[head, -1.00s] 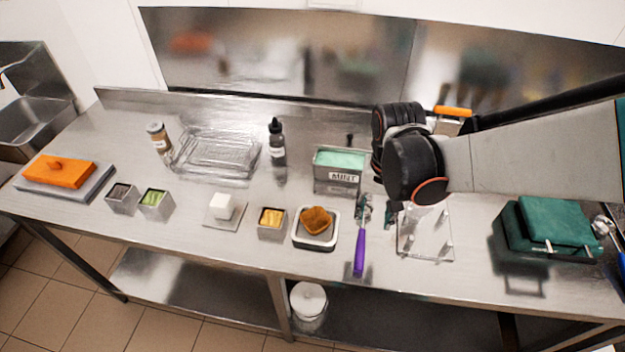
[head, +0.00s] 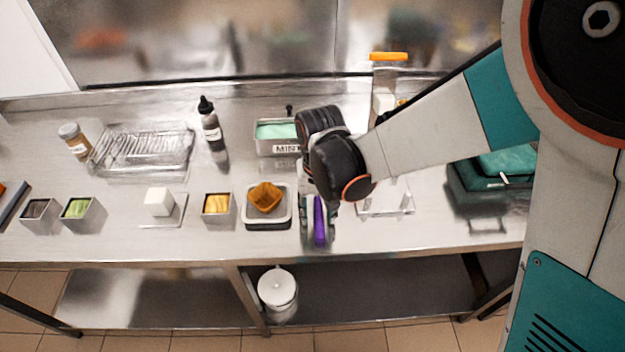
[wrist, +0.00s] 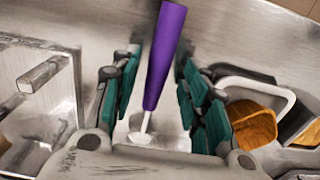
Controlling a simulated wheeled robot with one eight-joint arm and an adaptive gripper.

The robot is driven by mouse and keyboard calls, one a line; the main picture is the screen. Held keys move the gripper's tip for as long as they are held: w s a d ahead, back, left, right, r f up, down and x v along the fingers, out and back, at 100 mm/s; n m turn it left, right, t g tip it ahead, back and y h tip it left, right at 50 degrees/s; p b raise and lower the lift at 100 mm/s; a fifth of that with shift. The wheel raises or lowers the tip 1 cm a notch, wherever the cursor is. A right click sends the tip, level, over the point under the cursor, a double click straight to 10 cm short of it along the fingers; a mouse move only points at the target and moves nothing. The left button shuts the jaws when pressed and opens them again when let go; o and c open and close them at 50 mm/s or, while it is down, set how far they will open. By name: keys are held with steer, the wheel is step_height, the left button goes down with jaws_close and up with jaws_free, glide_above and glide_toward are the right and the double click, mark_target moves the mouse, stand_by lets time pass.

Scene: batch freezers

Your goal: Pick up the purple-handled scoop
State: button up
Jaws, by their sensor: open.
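The purple-handled scoop (head: 319,222) lies on the steel counter near its front edge, with its handle toward the edge. In the wrist view its purple handle (wrist: 165,55) runs between the two teal-padded fingers, with a gap on each side. My gripper (wrist: 160,95) is open around the handle and appears apart from it. In the head view my gripper (head: 318,218) points down over the scoop, and the wrist hides the scoop's head end.
A white tray with a brown-orange piece (head: 265,198) stands just left of the gripper. A clear acrylic stand (head: 385,208) is close on the right. The mint tub (head: 272,146) stands behind. Small steel tins (head: 218,210) stand further left. The counter's front edge is near.

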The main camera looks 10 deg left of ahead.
steer(key=shift+w+f, duration=0.1)
steer(key=shift+f, duration=0.3)
steer(key=shift+r, duration=0.1)
jaws_close()
